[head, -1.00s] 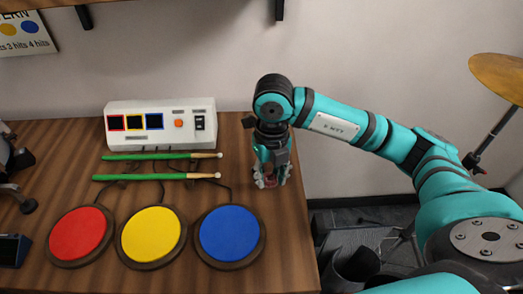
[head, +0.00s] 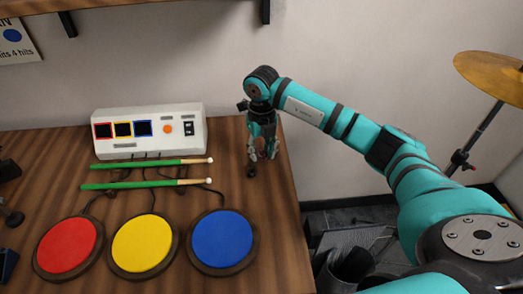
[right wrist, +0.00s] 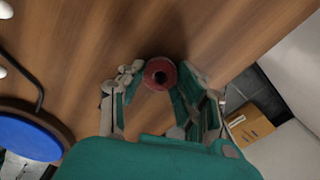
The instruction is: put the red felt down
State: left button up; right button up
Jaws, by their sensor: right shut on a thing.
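In the head view the fingers mostly hide the felt, and only a hint of red shows. The gap between felt and tabletop is hard to judge. My left gripper is not in view.
Red (head: 68,246), yellow (head: 142,243) and blue (head: 222,239) pads lie at the front. Two green sticks (head: 135,184) lie before a white control box (head: 150,130). The right side of the tabletop (head: 275,215) is clear.

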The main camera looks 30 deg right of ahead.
jog(key=o, duration=0.7)
jog(key=shift+f, duration=0.1)
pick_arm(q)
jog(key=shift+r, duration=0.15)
pick_arm(e)
jog(key=shift+r, duration=0.2)
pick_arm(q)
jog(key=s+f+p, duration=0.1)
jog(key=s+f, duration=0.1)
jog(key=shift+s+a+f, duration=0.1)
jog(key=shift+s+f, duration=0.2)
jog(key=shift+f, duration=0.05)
pick_arm(e)
notch_tip(320, 180, up, 12)
